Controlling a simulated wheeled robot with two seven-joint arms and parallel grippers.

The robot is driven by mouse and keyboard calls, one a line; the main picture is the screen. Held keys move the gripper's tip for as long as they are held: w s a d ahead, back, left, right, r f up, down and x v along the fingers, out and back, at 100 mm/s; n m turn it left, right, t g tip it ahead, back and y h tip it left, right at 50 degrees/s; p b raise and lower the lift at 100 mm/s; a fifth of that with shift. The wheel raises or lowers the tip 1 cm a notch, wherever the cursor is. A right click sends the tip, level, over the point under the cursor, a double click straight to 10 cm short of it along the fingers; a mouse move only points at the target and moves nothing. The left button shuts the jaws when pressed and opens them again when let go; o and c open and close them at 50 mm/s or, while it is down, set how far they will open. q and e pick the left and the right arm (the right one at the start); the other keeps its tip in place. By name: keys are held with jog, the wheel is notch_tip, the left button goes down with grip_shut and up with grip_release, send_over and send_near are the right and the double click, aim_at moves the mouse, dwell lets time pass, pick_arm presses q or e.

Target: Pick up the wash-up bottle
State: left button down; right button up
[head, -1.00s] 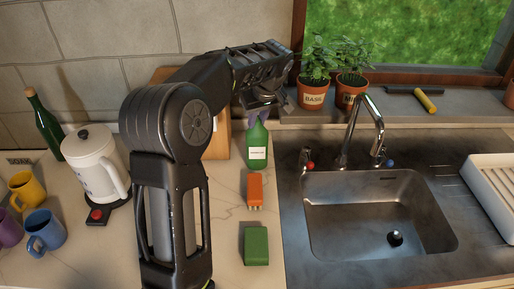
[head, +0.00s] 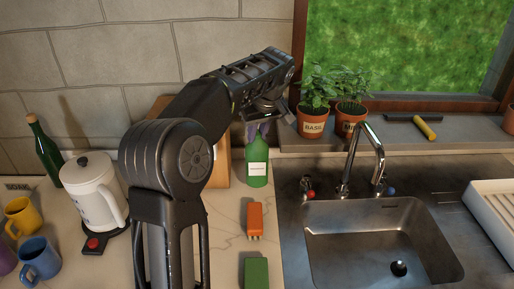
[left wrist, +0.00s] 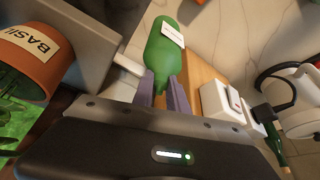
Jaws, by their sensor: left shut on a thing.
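The wash-up bottle (head: 257,171) is green with a white label and stands upright in the head view, behind the orange brush. My left gripper (head: 259,130) comes down on its top from above. In the left wrist view, the two purple-grey fingers (left wrist: 161,92) are shut on the neck of the bottle (left wrist: 155,57), whose body hangs beyond them. The bottle appears slightly raised off the counter, though its base gap is hard to see. My right gripper is not in view.
An orange brush (head: 255,221) and a green sponge (head: 256,272) lie in front of the bottle. The sink (head: 375,240) and tap (head: 376,150) are to the right. A basil pot (head: 312,123) stands on the sill close by. A white kettle (head: 93,192) and mugs (head: 39,258) are left.

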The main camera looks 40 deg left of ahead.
pick_arm(q)
notch_tip(320, 180, up, 5)
jog(key=shift+r, duration=0.1)
dwell(1.0)
